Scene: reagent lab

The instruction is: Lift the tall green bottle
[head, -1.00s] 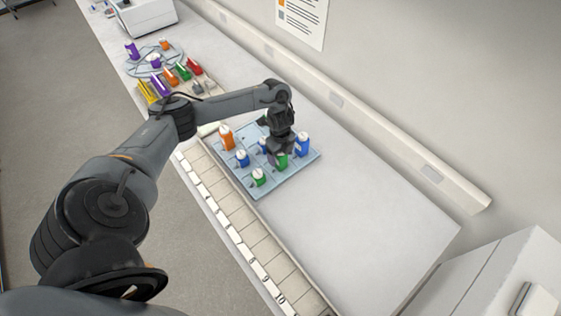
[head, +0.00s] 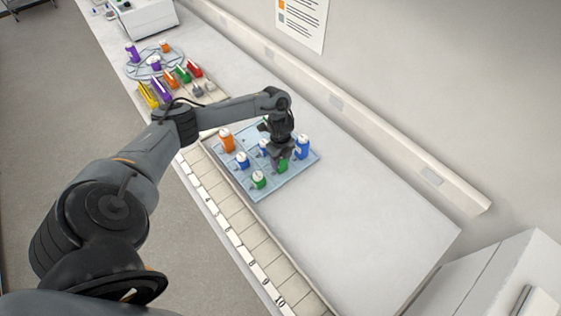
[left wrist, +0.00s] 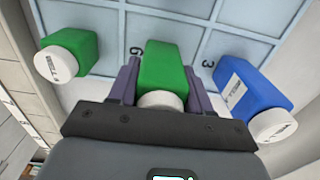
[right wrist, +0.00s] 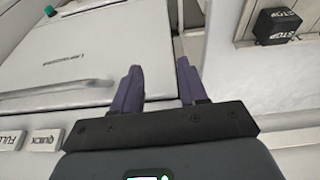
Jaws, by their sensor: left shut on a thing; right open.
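The tall green bottle (left wrist: 165,68) with a white cap is between the purple fingers of my left gripper (left wrist: 162,85), which is shut on it, in the left wrist view. In the head view the left gripper (head: 284,158) is over the blue tray (head: 262,192), and the green bottle (head: 282,166) shows just below it, partly hidden. I cannot tell whether the bottle is clear of the tray. A shorter green bottle (head: 259,180) stands in the front of the tray. My right gripper (right wrist: 155,88) is open and empty in the right wrist view.
A tall blue bottle (head: 303,147) stands close to the right of the left gripper. A small blue bottle (head: 242,160) and an orange bottle (head: 227,141) stand on the tray's left side. The bench (head: 365,205) right of the tray is clear.

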